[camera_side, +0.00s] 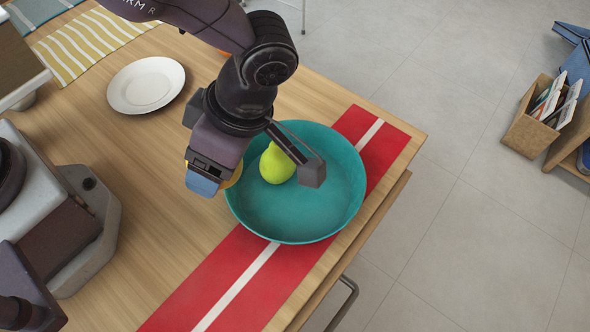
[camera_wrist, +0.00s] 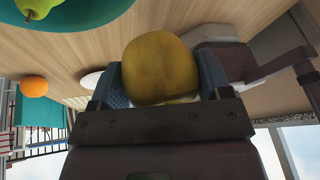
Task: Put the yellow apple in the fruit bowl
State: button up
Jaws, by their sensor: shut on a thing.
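The yellow apple (camera_wrist: 160,70) is held between the two blue-grey fingers of my gripper (camera_wrist: 161,84) in the wrist view. In the side view only a small yellow part of the apple (camera_side: 234,177) shows past my gripper (camera_side: 205,182), which hides the rest. The fruit bowl (camera_side: 310,222) is wide and teal and stands at the right part of the table. My gripper and the apple appear at the bowl's left rim in the side view; their height above it is hard to tell. The bowl also shows at the top left of the wrist view (camera_wrist: 85,18).
A yellow-green pear (camera_side: 277,165) lies in the bowl. The bowl stands on a red runner (camera_side: 240,290) with a white stripe, near the table's right edge. A white plate (camera_side: 146,84) is at the back left. An orange (camera_wrist: 34,86) shows at the left of the wrist view.

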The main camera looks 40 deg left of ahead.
jog(key=shift+s+a+f, duration=0.1)
jog(key=shift+a+f, duration=0.1)
jog(key=shift+f, duration=0.05)
jog(key=w+d+f, duration=0.4)
jog(key=w+d, duration=0.2)
send_over(309, 206)
jog(key=shift+n, duration=0.3)
jog(key=f, duration=0.5)
jog(key=shift+w+d+f, duration=0.15)
jog(key=shift+w+d, duration=0.15)
jog(key=shift+w, duration=0.05)
jog(key=shift+w+d+f, duration=0.15)
jog(key=shift+f, duration=1.7)
jog(key=shift+f, duration=0.1)
jog(key=o, duration=0.7)
jog(key=shift+f, duration=0.1)
jog(key=shift+o, duration=0.4)
